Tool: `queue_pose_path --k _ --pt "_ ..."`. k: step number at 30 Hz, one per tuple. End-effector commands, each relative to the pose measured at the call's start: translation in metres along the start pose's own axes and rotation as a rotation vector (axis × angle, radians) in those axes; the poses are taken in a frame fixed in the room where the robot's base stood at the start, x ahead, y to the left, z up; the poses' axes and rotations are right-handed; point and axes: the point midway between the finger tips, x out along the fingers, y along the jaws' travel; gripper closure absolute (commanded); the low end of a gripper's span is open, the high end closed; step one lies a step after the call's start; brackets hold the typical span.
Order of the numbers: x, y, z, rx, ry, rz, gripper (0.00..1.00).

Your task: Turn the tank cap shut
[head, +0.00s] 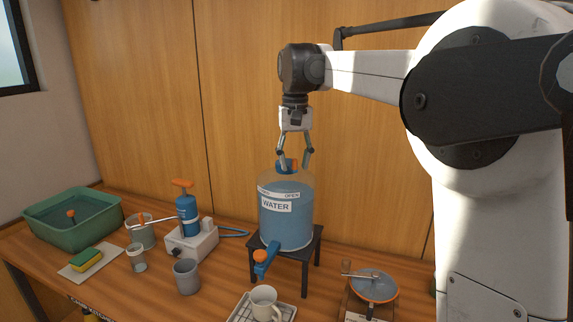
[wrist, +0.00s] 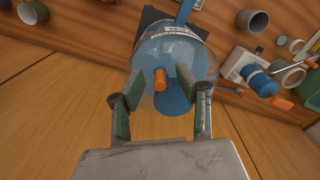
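The water tank (head: 286,225) is a clear blue-tinted cylinder labelled WATER on a black stand. Its blue cap (head: 284,166) with an orange part (head: 294,164) is on top. In the wrist view the blue cap (wrist: 172,103) and its orange part (wrist: 160,79) lie between my finger pads. My gripper (head: 294,163) points down over the cap with its fingers spread to either side. In the wrist view my gripper (wrist: 158,94) is open, with a gap between each pad and the orange part. An OPEN marking (head: 291,195) shows on the tank's upper band.
A blue spigot with an orange top (head: 263,262) sticks out at the tank's front, above a white cup (head: 264,303) on a rack. A blue pump filter (head: 188,215) stands left, beside a grey mug (head: 187,276). A lidded pan (head: 374,286) sits right. A green basin (head: 73,219) is far left.

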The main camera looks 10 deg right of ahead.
Motion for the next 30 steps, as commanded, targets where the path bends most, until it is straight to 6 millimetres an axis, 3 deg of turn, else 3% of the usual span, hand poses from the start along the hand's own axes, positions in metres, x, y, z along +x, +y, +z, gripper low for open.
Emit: queue_pose_path --k 1,9,30 --pt "0.0 0.0 0.0 0.0 0.0 0.0 0.68" --pt "0.0 0.0 0.0 0.0 0.0 0.0 1.0" --pt "0.0 -0.017 0.001 0.0 0.0 0.0 1.0"
